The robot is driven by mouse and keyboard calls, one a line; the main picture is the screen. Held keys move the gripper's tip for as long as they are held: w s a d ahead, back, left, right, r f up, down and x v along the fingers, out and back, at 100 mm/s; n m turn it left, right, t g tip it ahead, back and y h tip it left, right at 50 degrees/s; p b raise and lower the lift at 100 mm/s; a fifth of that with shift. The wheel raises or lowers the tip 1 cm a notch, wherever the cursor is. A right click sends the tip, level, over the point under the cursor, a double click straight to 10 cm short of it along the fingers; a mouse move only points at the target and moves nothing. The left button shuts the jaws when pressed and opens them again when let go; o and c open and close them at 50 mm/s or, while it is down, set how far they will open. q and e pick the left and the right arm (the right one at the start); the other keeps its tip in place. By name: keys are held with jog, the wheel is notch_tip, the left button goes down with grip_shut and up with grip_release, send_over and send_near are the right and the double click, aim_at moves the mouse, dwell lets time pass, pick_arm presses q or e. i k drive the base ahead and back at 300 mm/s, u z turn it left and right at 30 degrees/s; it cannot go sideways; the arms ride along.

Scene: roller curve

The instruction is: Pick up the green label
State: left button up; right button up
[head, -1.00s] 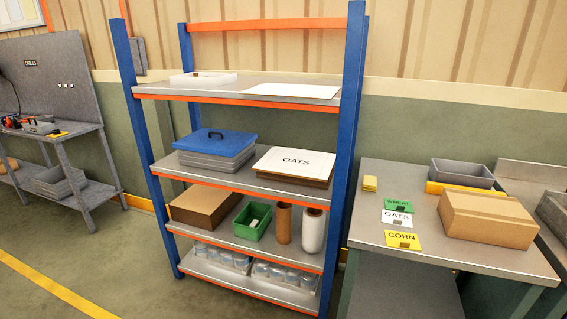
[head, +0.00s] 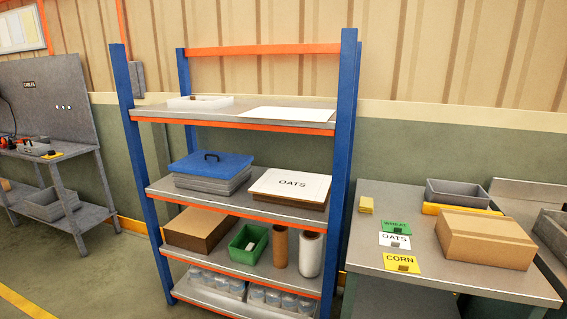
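The green label (head: 395,226) lies flat on the metal table at the right, behind the white OATS label (head: 395,241) and the yellow CORN label (head: 401,260). The three labels form a short column near the table's left side. Small dark print shows on the green label, too blurred to read for certain now. Neither of my grippers is in view.
The blue-post shelf rack (head: 345,150) stands left of the table. Open floor (head: 110,285) lies at the lower left.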

aim_at(387, 226)
jog(key=z, duration=1.35)
jog(key=k, duration=0.6)
jog(key=z, duration=0.75)
jog(key=i, duration=0.5)
jog(key=z, duration=0.55)
jog(key=i, duration=0.8)
jog(key=u, duration=0.9)
jog(key=i, duration=0.4)
jog(key=u, duration=0.45)
